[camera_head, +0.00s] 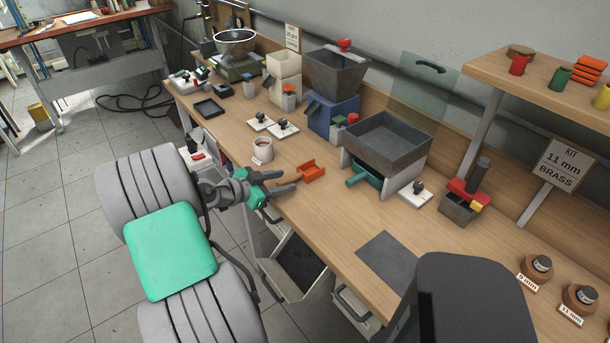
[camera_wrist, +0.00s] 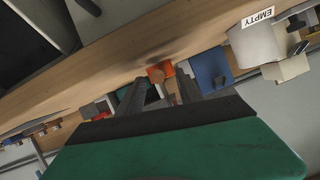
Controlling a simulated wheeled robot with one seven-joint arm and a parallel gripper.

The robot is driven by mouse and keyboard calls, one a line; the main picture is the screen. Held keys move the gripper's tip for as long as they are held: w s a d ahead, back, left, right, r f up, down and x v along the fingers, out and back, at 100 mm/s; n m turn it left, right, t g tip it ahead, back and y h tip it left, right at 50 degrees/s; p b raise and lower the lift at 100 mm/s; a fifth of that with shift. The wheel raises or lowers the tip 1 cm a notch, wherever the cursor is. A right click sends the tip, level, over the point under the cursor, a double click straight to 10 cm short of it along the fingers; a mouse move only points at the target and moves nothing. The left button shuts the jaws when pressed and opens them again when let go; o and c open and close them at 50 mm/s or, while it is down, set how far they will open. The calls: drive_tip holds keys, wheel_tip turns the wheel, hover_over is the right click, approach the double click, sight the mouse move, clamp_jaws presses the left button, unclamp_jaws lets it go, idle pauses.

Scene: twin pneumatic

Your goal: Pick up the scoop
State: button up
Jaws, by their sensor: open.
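The orange scoop (camera_head: 311,172) lies on the wooden bench in front of the grey hopper tray. My gripper (camera_head: 290,182) is open and low at the bench's front edge, its fingers pointing right toward the scoop. The fingertips are just left of the scoop and look apart from it. In the wrist view the scoop (camera_wrist: 160,72) shows beyond and between the two dark fingers of my gripper (camera_wrist: 162,88). The fingers hide part of it.
A white cup (camera_head: 262,150) stands left of the scoop; its "EMPTY" label shows in the wrist view. The grey tray (camera_head: 387,139) on its stand, with a teal part (camera_head: 365,178) below, is to the right. Blue hopper (camera_head: 335,115) stands behind. Bench front near the grey mat (camera_head: 388,262) is clear.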

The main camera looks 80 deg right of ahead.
sight(298, 177)
drive_tip(key=x, duration=0.2)
drive_tip(key=shift+s+d+f, duration=0.1)
drive_tip(key=shift+s+d, duration=0.05)
drive_tip(key=shift+d, duration=0.1)
drive_tip(key=shift+c, duration=0.3)
clamp_jaws()
